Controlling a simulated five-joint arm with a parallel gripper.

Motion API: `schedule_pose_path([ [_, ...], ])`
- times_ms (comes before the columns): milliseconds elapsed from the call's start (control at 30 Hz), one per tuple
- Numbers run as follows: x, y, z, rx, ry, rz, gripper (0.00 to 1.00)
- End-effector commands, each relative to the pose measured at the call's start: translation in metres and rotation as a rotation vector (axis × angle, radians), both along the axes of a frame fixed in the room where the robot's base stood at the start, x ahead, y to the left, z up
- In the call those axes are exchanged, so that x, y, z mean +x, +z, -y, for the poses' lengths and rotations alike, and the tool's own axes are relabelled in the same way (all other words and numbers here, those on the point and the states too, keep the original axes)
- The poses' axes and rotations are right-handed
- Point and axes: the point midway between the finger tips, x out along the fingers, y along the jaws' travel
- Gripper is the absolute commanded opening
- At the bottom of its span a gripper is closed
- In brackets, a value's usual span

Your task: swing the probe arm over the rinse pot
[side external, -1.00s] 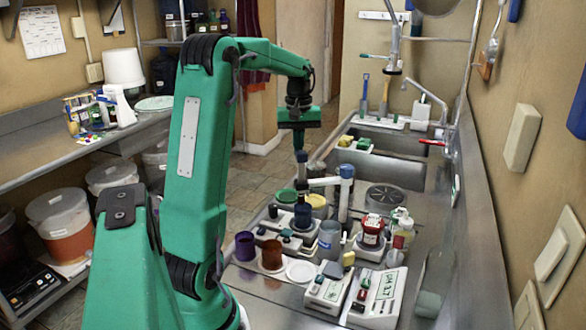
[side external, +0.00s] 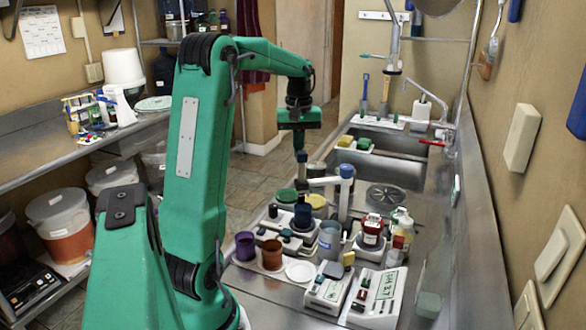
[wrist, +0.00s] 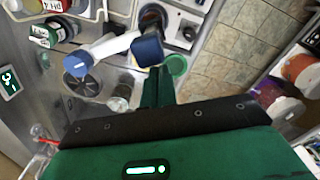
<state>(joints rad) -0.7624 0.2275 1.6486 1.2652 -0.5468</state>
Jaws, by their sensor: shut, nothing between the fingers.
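The probe arm (side external: 325,181) is a pale bar reaching left from a post with a blue cap (side external: 346,171). In the wrist view the pale bar (wrist: 114,46) runs from the blue cap (wrist: 78,64) to a dark blue knob (wrist: 147,48) at its free end. My gripper (side external: 300,151) is shut, pointing down at that end. In the wrist view my gripper (wrist: 158,76) is right beside the knob; I cannot tell whether they touch. A dark blue jar (side external: 303,215) stands below the free end. A grey-blue pot (side external: 330,240) stands near the post; I cannot tell which vessel is the rinse pot.
Purple (side external: 245,246) and brown (side external: 272,254) cups stand at the front left. A red-labelled jar (side external: 372,230) and two white meters (side external: 378,297) stand to the right and front. A sink (side external: 385,165) lies behind.

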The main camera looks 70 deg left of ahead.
Motion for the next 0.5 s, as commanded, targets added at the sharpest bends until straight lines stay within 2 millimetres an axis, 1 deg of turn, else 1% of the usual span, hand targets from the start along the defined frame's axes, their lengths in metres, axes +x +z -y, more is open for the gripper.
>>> schedule_pose_path([
  [300,-0.007,0.0,0.019,0.0,-0.001,0.0,0.0],
  [500,-0.009,0.0,0.025,0.0,0.0,0.0,0.0],
])
